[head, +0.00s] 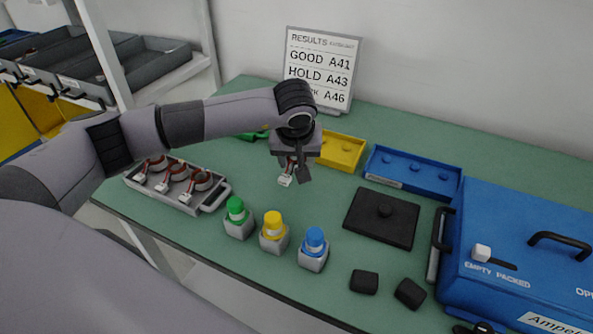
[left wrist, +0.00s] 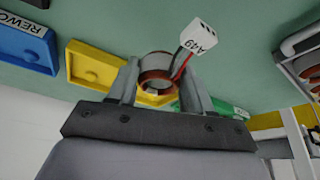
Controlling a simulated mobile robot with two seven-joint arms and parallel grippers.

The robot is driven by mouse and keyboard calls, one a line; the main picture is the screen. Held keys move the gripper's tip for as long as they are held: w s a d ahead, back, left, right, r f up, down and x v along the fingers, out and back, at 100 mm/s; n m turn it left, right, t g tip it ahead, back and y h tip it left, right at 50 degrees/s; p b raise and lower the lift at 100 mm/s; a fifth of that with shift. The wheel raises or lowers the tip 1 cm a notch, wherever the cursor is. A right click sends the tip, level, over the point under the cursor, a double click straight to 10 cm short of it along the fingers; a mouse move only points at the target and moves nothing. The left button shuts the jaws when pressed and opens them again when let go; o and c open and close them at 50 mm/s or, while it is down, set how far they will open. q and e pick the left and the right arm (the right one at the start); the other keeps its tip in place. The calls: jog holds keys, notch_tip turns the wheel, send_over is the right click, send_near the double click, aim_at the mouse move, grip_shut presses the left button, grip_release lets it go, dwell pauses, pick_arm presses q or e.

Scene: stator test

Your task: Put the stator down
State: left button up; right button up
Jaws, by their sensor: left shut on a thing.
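My left gripper (head: 298,170) is held above the green bench in front of the yellow tray. In the left wrist view, the gripper (left wrist: 160,78) is shut on the stator (left wrist: 155,72), a grey ring with copper windings. Its red and black leads run to a white connector (left wrist: 197,37) with a rotated tag, which I cannot read with certainty. In the head view the connector (head: 285,181) hangs below the fingers and the ring is mostly hidden. The yellow tray (head: 341,150), blue tray (head: 412,172) and partly hidden green tray (head: 250,136) stand behind. My right gripper is out of view.
A results board (head: 320,68) stands at the back, partly covered by my arm. A grey rack (head: 178,187) holds several stators. Green, yellow and blue capped blocks (head: 273,232) stand in front. A black plate (head: 381,218) and blue tester (head: 520,255) are on the right.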

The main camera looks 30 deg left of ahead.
aim_at(296, 184)
pick_arm(q)
notch_tip(296, 184, down, 4)
jog(key=shift+f, duration=0.1)
jog(key=shift+f, duration=0.15)
jog(key=o, duration=1.2)
